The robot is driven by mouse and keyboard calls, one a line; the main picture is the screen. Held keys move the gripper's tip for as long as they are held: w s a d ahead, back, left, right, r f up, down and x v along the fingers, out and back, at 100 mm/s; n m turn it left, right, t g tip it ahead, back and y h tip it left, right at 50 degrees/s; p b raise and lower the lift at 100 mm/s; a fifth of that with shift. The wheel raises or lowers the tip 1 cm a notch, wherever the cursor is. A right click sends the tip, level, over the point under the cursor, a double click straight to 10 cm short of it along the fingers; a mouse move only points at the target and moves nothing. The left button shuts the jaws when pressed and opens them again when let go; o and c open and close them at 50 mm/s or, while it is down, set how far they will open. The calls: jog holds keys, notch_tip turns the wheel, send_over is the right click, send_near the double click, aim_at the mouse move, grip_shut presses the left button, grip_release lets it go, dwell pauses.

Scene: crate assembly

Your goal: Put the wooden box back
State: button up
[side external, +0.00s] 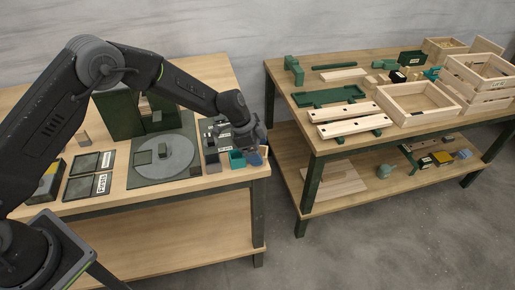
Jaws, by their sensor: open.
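An open, empty wooden box (432,117) sits on the top of the right table. More wooden boxes (484,96) are stacked at that table's right end, and a smaller one (437,53) stands at the back. I cannot tell which of them the task means. My gripper (254,142) is over the right front part of the left table, above small bins, well to the left of all the boxes. It is open, small in view and dark, with nothing visible held in it.
The left table (210,183) carries a grey round plate (166,158), dark green panels (118,112), labelled trays (88,187) and small bins. A gap separates the tables. Wooden slats (350,125) and green parts (328,95) lie left of the open box. The lower shelf holds small items.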

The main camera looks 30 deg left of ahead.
jog(key=v, duration=1.2)
jog(key=shift+s+a+r, duration=0.1)
jog(key=shift+s+r, duration=0.05)
jog(key=shift+r, duration=0.05)
jog(key=s+a+r+n+t+y, duration=0.1)
jog(key=s+a+r+n, duration=0.2)
jog(key=s+r, duration=0.5)
jog(key=s+a+r+n+t+y, duration=0.15)
jog(key=s+r+n, duration=0.25)
jog(key=s+r, duration=0.4)
jog(key=s+a+n, duration=0.2)
jog(key=s+n, duration=0.1)
jog(key=s, duration=0.5)
jog(key=s+a+n+t+y, duration=0.1)
jog(key=s+a+n, duration=0.2)
jog(key=s, duration=0.5)
jog(key=shift+s+a+r+n, duration=0.2)
jog(key=shift+s+a+n, duration=0.05)
jog(key=shift+n, duration=0.05)
